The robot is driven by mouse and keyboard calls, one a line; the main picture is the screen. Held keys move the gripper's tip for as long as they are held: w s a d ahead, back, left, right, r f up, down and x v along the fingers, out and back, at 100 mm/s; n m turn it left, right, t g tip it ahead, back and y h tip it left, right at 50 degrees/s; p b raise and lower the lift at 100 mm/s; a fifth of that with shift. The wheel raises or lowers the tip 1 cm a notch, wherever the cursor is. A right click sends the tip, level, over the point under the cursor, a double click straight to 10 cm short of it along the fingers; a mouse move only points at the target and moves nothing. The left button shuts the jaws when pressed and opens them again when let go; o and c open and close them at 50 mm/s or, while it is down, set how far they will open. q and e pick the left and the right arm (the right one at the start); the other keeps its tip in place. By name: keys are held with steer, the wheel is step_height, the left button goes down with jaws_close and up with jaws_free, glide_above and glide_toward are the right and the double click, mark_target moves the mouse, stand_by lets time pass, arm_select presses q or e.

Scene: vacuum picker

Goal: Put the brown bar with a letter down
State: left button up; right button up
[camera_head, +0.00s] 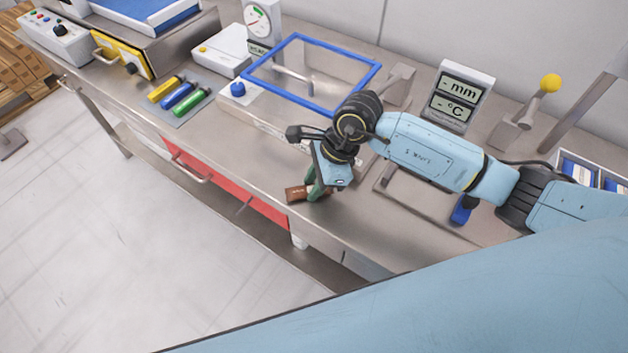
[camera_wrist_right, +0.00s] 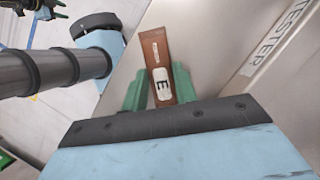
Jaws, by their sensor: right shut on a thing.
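The brown bar (camera_head: 297,193) is at the front edge of the steel bench (camera_head: 345,217), low over the top or touching it; I cannot tell which. My right gripper (camera_head: 316,189) reaches down over the bar and is shut on it. In the right wrist view the bar (camera_wrist_right: 155,48) sticks out beyond the green fingers of the right gripper (camera_wrist_right: 162,92). Its face has a white patch with a dark letter that looks like an E, and a small pale label. The fingers hide its sides near the grip.
A blue-framed clear box (camera_head: 312,75) stands behind the gripper. Yellow, blue and green cylinders (camera_head: 180,95) lie on a mat to the left. A display reading mm and °C (camera_head: 458,97) stands at the back. A red drawer front (camera_head: 225,187) is below the bench edge.

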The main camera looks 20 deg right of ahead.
steer(key=o, duration=0.6)
steer(key=shift+f, duration=0.15)
steer(key=o, duration=0.4)
steer(key=shift+o, duration=0.2)
steer(key=shift+r, duration=0.2)
steer(key=v, duration=1.2)
steer(key=shift+r, duration=0.15)
